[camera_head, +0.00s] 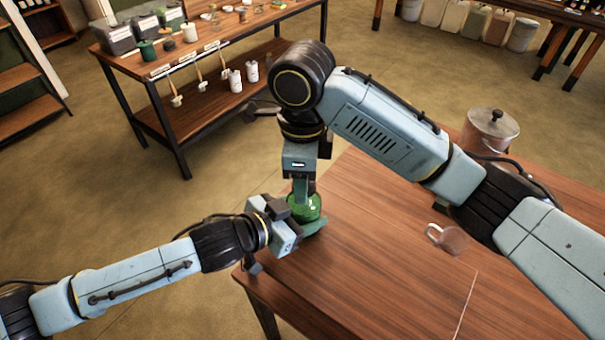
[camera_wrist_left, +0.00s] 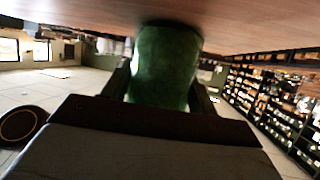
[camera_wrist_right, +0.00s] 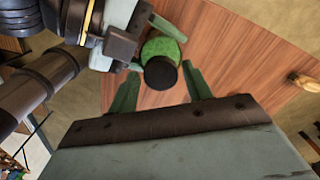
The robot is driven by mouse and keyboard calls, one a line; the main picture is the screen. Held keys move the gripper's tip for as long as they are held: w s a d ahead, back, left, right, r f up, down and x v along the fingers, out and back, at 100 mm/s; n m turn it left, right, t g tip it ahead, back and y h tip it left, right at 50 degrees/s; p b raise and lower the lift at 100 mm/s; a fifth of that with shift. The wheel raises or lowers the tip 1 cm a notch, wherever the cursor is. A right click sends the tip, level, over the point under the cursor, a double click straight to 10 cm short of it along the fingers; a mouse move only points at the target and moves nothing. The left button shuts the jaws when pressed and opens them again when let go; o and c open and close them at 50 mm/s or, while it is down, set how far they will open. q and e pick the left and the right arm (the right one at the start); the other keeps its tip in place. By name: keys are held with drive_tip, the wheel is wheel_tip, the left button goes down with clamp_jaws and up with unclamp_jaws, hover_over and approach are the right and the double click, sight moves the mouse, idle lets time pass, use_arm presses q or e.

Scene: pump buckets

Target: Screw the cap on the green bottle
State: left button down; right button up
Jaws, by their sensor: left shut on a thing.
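The green bottle (camera_head: 306,208) stands upright near the table's left corner in the head view. My left gripper (camera_head: 303,222) is shut around its side, low over the tabletop. The left wrist view shows the green bottle (camera_wrist_left: 165,68) between the fingers. In the right wrist view the bottle (camera_wrist_right: 166,42) has a dark round top, which looks like the cap (camera_wrist_right: 160,73). My right gripper (camera_head: 303,188) points down above the bottle. Its fingers are spread on either side of the dark top, with gaps showing. Whether the cap is threaded on cannot be told.
The wooden table (camera_head: 365,270) is mostly bare. A clear mug (camera_head: 450,238) and a lidded metal pot (camera_head: 489,130) are at its right, near my right arm. A shelf table (camera_head: 215,60) with jars and tools stands beyond open floor.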

drive_tip(key=shift+o, duration=0.7)
drive_tip(key=shift+r, duration=2.25)
drive_tip(key=shift+n, duration=0.3)
drive_tip(key=shift+c, duration=0.4)
